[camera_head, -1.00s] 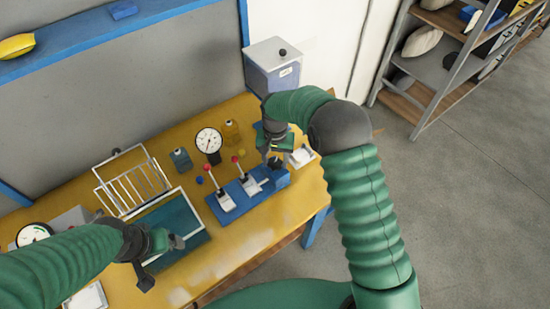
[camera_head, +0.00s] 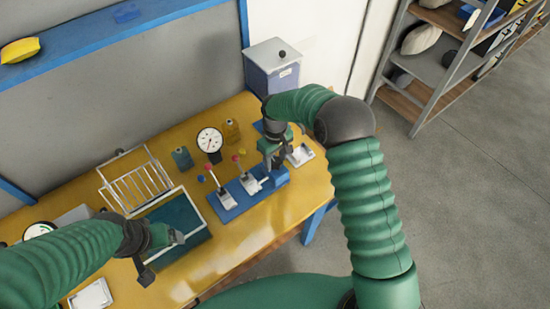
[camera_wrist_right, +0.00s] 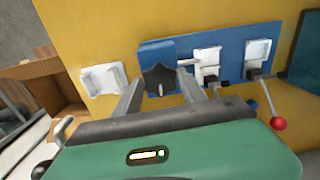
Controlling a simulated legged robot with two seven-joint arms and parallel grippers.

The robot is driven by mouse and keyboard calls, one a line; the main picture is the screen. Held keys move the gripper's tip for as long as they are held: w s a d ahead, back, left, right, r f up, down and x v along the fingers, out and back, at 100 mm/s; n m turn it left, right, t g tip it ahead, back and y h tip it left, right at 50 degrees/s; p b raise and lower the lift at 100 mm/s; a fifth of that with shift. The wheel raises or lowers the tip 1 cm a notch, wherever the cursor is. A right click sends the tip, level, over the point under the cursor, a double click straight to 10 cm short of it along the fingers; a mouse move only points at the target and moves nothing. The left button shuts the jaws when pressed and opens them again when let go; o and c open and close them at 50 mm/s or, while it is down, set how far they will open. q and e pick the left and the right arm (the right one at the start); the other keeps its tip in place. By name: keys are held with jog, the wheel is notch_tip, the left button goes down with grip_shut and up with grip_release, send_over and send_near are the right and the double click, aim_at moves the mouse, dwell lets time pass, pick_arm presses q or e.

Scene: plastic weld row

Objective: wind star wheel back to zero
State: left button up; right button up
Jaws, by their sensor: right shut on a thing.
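The dark star wheel (camera_wrist_right: 158,78) sits on the blue block at the end of the blue base in the right wrist view. The fingers of my right gripper (camera_wrist_right: 160,84) are on either side of it and shut on it. In the head view my right gripper (camera_head: 279,160) points down at the right end of the blue base (camera_head: 228,203) and hides most of the wheel. My left gripper (camera_head: 176,238) hangs over the dark green mat at the left, away from the wheel; its finger gap cannot be made out.
Two levers with red knobs stand on the base left of the wheel; one red knob (camera_wrist_right: 278,124) shows close in the right wrist view. A white dial gauge (camera_head: 209,140) stands behind. A white bracket (camera_head: 301,155) lies to the right. A wire rack (camera_head: 133,185) is at the left.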

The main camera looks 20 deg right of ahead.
aim_at(275, 161)
jog(key=shift+w+r+n, duration=0.1)
jog(key=shift+w+n, duration=0.05)
jog(key=shift+n, duration=0.35)
jog(key=o, duration=1.4)
jog(key=shift+c, duration=0.2)
notch_tip(275, 161, up, 17)
jog(key=b, duration=0.1)
jog(key=shift+f, duration=0.2)
jog(key=s+d+f+m+t, duration=0.1)
jog(key=s+f+m, duration=0.1)
jog(key=s, duration=0.9)
jog(key=s+d+f+m+t, duration=0.1)
jog(key=s+f, duration=0.4)
jog(key=s, duration=0.6)
jog(key=d+m, duration=0.1)
jog(key=m, duration=0.1)
jog(key=shift+s+d+m+t, duration=0.15)
jog(key=shift+s+m+t, duration=0.15)
